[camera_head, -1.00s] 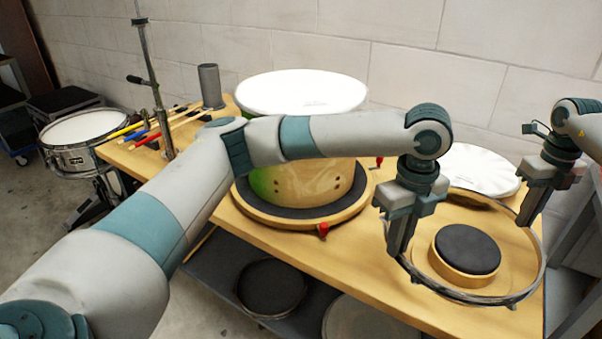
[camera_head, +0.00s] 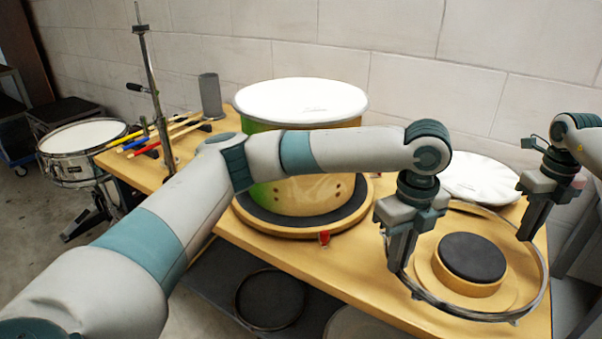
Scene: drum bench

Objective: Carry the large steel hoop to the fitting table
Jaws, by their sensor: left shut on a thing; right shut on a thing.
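The large steel hoop (camera_head: 457,310) is a thin metal ring at the right of the wooden bench. It surrounds a round wooden block with a dark padded top (camera_head: 472,257), as seen from above; I cannot tell how high it hangs over the bench. My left gripper (camera_head: 398,268) is shut on the hoop's left side. My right gripper (camera_head: 526,236) is shut on the hoop's right side, near the picture's right edge. My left forearm crosses in front of the drum shell.
A green and wooden drum with a white head (camera_head: 301,98) stands on a padded round base (camera_head: 330,227). A white drumhead (camera_head: 478,180) lies behind the hoop. Sticks (camera_head: 160,137), a grey cylinder (camera_head: 211,95) and a snare drum (camera_head: 82,138) are at left. A shelf sits below.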

